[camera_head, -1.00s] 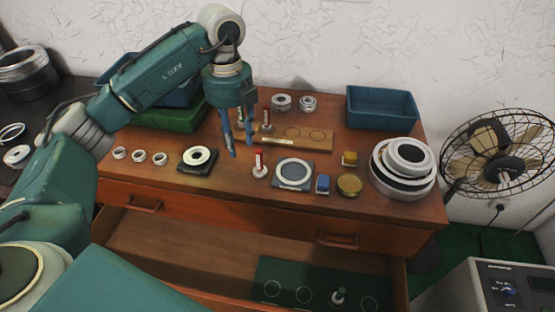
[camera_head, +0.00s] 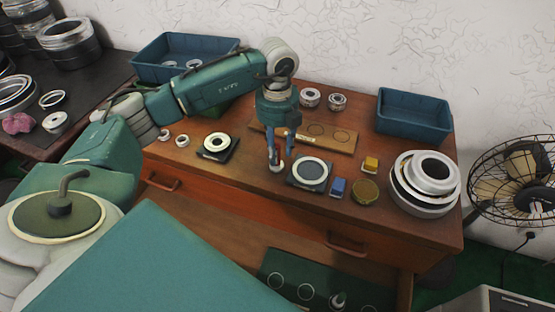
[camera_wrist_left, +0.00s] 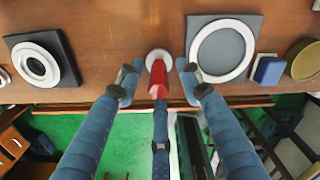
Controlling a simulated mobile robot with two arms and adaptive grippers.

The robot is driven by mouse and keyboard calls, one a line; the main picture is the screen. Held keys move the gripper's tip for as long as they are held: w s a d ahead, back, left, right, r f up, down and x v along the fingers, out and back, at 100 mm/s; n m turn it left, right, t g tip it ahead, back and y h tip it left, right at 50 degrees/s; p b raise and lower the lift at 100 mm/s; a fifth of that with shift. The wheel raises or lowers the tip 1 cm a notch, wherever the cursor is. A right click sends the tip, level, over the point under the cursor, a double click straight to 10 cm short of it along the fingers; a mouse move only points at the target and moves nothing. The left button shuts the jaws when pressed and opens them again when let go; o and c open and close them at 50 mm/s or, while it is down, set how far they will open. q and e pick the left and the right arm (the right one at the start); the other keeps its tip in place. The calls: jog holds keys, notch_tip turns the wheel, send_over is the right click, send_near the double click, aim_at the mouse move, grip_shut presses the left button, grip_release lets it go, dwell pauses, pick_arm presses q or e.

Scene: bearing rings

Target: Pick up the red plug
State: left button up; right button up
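The red plug (camera_wrist_left: 158,82) stands on the wooden top, with a red upper part and a round whitish base. In the left wrist view it is between the spread fingertips of my left gripper (camera_wrist_left: 160,84), with gaps at both sides. In the head view my left gripper (camera_head: 274,158) is over it from above; its whitish base (camera_head: 277,167) shows at the fingertips and its red part is hidden. My left gripper is open and not closed on anything. My right gripper is not in view.
A black plate with a pale ring (camera_head: 308,172) lies close right of the plug. A blue block (camera_head: 338,187), a brass disc (camera_head: 365,192) and stacked rings (camera_head: 425,180) are further right. Another black plate with a ring (camera_head: 216,146) is left. Below is an open drawer (camera_head: 235,245).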

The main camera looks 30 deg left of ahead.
pick_arm(q)
jog(key=shift+s+a+f, duration=0.1)
jog(key=shift+f, duration=0.9)
grip_shut()
